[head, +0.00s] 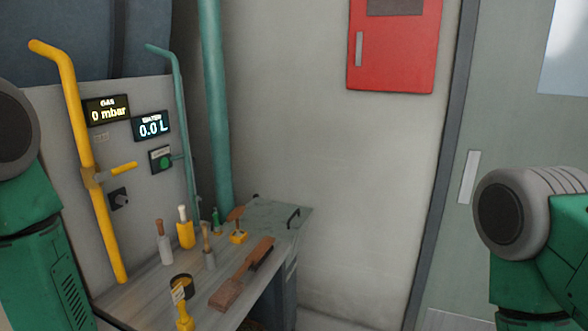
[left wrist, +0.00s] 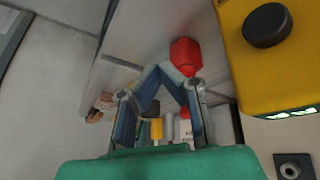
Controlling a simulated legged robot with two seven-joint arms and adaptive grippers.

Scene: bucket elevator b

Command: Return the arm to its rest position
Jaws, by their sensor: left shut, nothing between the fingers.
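My left gripper (left wrist: 160,72) shows in the left wrist view, with its two fingers converging at the tips and nothing held between them. In the head view, part of my left arm (head: 30,235), green with a grey joint, shows at the left edge; its gripper is out of that view. Part of my right arm (head: 545,235) shows at the right edge, and its gripper is not in view.
A workbench (head: 135,292) with several hand tools stands along the wall. A yellow pipe (head: 88,165), gas display (head: 107,110) and water display (head: 152,126) are behind it. A red cabinet (head: 405,50) hangs on the wall. A yellow box (left wrist: 290,65) appears close in the wrist view.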

